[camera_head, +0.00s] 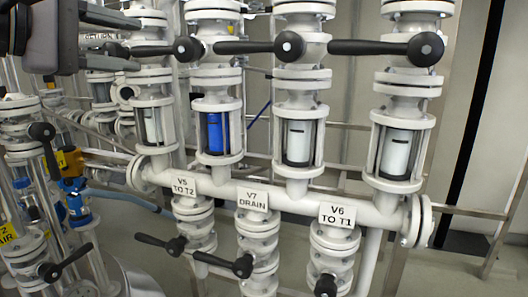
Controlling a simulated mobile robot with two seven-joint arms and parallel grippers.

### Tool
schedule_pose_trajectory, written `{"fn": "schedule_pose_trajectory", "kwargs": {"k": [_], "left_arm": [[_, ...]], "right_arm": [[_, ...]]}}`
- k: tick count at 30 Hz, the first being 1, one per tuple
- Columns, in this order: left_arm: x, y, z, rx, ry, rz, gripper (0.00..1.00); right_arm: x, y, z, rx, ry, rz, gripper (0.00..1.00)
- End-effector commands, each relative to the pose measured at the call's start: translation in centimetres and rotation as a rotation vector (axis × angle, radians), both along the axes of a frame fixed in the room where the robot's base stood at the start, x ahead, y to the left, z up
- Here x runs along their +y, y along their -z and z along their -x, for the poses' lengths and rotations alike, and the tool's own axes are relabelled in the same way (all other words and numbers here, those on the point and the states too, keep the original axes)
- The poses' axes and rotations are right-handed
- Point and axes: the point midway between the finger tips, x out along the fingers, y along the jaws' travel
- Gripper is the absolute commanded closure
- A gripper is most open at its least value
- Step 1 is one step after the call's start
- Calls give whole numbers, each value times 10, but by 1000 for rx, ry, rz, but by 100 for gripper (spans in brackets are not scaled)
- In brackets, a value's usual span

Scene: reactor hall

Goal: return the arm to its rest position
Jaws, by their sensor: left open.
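My left gripper (136,43) is in the upper left corner, with its dark fingers pointing right. Its jaws are apart. Part of a label and white pipework show in the gap between the fingers, and I see nothing held. The black lever handle (170,49) of a white valve lies just right of the fingertips in the picture; I cannot tell the depth between them. My right gripper is out of view.
White valves with black levers (375,47) stand above sight glasses, one showing blue (215,132). More pipework crowds the left. Bare floor (425,272) shows at lower right.

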Motion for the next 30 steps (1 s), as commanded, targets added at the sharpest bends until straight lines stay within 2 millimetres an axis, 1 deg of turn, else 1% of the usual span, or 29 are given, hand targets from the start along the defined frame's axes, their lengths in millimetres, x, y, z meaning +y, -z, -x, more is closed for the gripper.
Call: {"fn": "schedule_pose_trajectory", "kwargs": {"k": [1,5,9,12,15,19,23,26,29,30], "left_arm": [[-14,19,-4,66,52,49,50],[-43,49,-4,212,167,211,50],[-71,81,0,413,288,429,50],[-88,103,4,583,366,619,50],[-98,122,8,760,426,822,50],[-103,146,9,993,475,1102,50],[-99,173,7,1223,491,1398,50],[-91,198,2,1393,480,1639,50],[-80,228,-2,1550,449,1891,50],[-75,241,-3,1610,432,1995,50]], "right_arm": [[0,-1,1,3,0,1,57],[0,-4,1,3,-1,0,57],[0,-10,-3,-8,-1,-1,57],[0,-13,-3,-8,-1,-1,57],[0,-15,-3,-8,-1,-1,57],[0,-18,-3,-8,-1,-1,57],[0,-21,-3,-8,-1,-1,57],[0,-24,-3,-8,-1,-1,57],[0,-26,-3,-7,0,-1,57],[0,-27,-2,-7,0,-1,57]]}}
